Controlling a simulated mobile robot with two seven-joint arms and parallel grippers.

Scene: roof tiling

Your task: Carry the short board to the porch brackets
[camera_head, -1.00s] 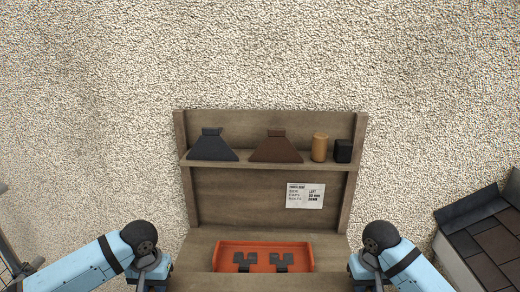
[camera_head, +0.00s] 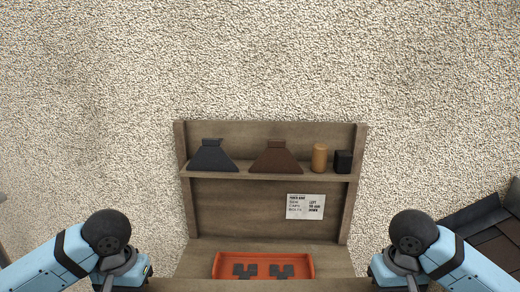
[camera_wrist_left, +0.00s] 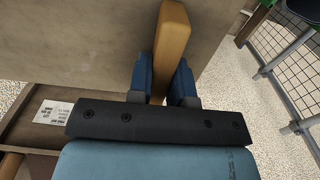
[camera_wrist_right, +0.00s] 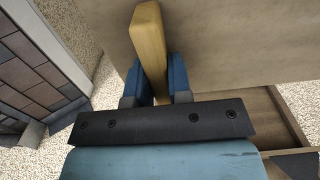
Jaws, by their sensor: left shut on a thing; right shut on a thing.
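A broad brown-grey board (camera_wrist_left: 90,40) fills the upper part of the left wrist view, and it also shows in the right wrist view (camera_wrist_right: 230,45). My left gripper (camera_wrist_left: 167,82) is shut on a yellowish wooden bar (camera_wrist_left: 170,40) at this board. My right gripper (camera_wrist_right: 155,82) is shut on a similar bar (camera_wrist_right: 150,40). I cannot tell how the bars join the board. In the head view a wooden strip, apparently the board's edge, runs along the bottom between my wrists; the fingers are hidden there. No porch brackets can be identified for certain.
A wooden bench (camera_head: 265,245) stands ahead. Its shelf (camera_head: 260,177) holds a dark hood shape (camera_head: 212,157), a brown one (camera_head: 275,158), an orange cylinder (camera_head: 319,158) and a black block (camera_head: 343,162). A red tray (camera_head: 263,261) holds two dark pieces. Dark tiles (camera_head: 490,225) stand right.

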